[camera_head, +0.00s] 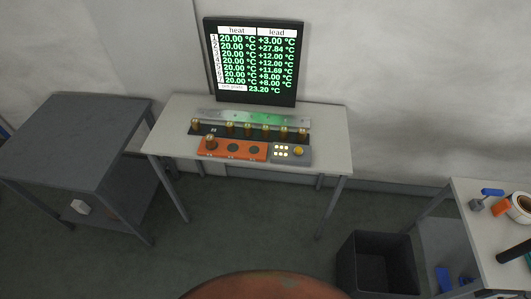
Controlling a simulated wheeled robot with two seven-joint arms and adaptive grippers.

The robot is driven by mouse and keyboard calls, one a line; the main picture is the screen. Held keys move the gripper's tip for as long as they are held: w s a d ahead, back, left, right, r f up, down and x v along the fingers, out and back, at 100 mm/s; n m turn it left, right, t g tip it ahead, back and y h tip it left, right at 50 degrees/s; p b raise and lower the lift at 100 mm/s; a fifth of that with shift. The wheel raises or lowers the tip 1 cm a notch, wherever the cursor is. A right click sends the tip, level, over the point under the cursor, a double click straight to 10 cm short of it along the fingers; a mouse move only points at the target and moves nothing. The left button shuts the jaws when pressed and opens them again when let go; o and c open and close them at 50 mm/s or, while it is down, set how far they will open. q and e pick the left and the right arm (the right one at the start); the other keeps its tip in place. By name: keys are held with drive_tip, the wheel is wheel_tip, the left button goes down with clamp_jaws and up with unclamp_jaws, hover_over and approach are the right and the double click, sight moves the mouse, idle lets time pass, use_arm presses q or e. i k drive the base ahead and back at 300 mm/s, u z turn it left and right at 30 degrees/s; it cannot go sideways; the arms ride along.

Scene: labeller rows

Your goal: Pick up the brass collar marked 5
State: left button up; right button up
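Several small brass collars stand in a row on a dark strip (214,131) on the light table in the camera_head view. One brass collar (195,124) is at the left end of the row, then there is a gap, then the others run on to the right-end collar (302,134). Another brass piece (211,142) stands on the left spot of an orange block (239,155) in front. The number marks are too small to read, so I cannot tell which collar is 5. Neither gripper is in view.
A screen (254,63) with temperature rows stands behind the light table (331,127). A grey button box (291,159) sits beside the orange block. A grey table (79,136) is left, a dark bin (376,242) and cluttered table (476,221) right.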

sight(264, 128)
drive_tip(key=z, duration=0.2)
drive_tip(key=k, duration=0.3)
drive_tip(key=u, duration=1.45)
drive_tip(key=i, duration=1.45)
drive_tip(key=z, duration=0.75)
drive_tip(key=i, duration=0.55)
drive_tip(key=z, duration=0.55)
